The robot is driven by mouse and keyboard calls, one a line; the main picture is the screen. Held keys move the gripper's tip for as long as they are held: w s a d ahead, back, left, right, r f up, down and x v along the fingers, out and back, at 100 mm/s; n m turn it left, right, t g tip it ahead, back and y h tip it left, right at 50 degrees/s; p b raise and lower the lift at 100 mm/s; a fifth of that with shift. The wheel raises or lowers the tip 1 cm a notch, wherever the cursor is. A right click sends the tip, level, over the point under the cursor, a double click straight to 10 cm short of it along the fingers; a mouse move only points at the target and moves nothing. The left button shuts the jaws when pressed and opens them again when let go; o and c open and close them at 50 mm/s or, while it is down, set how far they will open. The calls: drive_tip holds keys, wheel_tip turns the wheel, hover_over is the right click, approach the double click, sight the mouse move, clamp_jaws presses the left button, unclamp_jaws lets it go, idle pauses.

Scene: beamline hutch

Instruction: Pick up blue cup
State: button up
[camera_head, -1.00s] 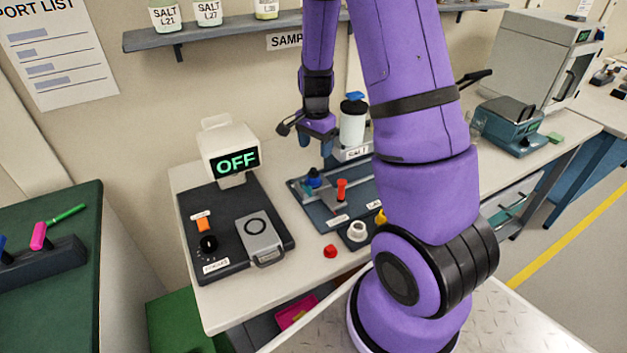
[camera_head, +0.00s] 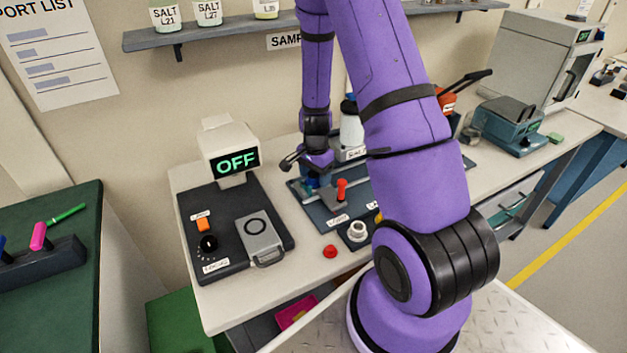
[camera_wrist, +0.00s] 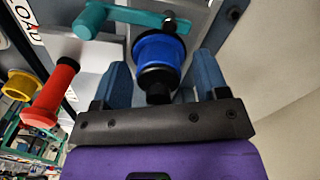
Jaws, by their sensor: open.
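The blue cup (camera_wrist: 160,50), a short blue cylinder with a black lower part, shows in the wrist view between the two blue-grey fingers of my gripper (camera_wrist: 163,78). The fingers are open, one on each side, with a visible gap to the cup. In the head view my gripper (camera_head: 316,178) points down over the dark station plate, and it largely hides the cup. A teal bar (camera_wrist: 125,17) runs beside the cup at the top of the wrist view.
A red-topped lever (camera_head: 341,188) stands close right of my gripper. A white bottle (camera_head: 351,130) stands behind it. A red button (camera_head: 330,251) and a white round fitting (camera_head: 357,231) lie nearer the front. A box reading OFF (camera_head: 228,150) stands left.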

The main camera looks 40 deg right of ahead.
drive_tip(key=c, duration=0.7)
drive_tip(key=shift+c, duration=0.2)
drive_tip(key=shift+r, duration=0.1)
wheel_tip(320, 180, up, 10)
drive_tip(key=shift+f, duration=0.1)
